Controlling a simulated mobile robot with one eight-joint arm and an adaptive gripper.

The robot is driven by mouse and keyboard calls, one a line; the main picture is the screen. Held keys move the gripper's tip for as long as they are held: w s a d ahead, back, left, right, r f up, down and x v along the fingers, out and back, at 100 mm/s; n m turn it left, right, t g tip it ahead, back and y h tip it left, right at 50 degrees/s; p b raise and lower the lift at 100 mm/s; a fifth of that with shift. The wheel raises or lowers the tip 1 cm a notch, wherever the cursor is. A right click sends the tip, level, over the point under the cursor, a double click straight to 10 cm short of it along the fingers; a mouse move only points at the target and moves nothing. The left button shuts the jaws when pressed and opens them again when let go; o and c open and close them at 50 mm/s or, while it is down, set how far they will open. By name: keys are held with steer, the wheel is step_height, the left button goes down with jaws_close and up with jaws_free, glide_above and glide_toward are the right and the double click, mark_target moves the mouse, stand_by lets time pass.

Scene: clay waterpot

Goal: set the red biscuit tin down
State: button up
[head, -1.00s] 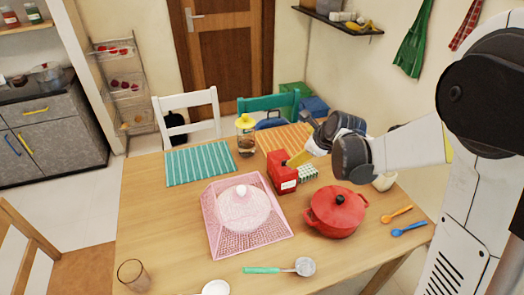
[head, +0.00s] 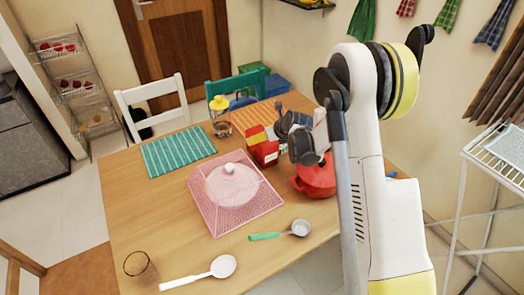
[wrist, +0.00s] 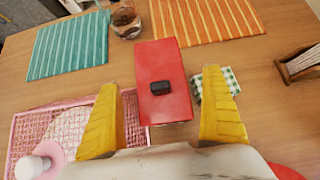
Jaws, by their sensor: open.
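The red biscuit tin (head: 268,155) stands on the wooden table, beyond and right of the pink mesh food cover (head: 232,208). In the wrist view the tin (wrist: 163,100) shows its red top with a small black knob. My gripper (wrist: 168,118) is open, with one yellow finger on each side of the tin's near part and a visible gap on both sides. In the head view, a yellow finger of my gripper (head: 257,137) overlaps the tin's upper part. I cannot tell how far the fingertips reach down beside it.
A small green checked box (wrist: 212,86) sits close right of the tin. The red pot (head: 316,182) is right of it, partly behind my arm. A glass jar (head: 222,128) and striped mats (wrist: 68,45) lie beyond.

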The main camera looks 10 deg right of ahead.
steer(key=b+x, duration=0.1)
steer(key=x, duration=0.3)
steer(key=shift+s+f, duration=0.15)
steer(key=shift+f, duration=0.05)
steer(key=c, duration=1.5)
steer(key=shift+r, duration=0.2)
step_height(320, 180, up, 5)
steer(key=shift+d+f+p, duration=0.2)
steer(key=shift+f+p, duration=0.05)
steer(key=shift+p, duration=0.75)
steer(key=d+r+p, duration=0.3)
steer(key=d+r, duration=0.3)
steer(key=d, duration=0.5)
steer(key=shift+w+r, duration=0.15)
steer(key=shift+w, duration=0.3)
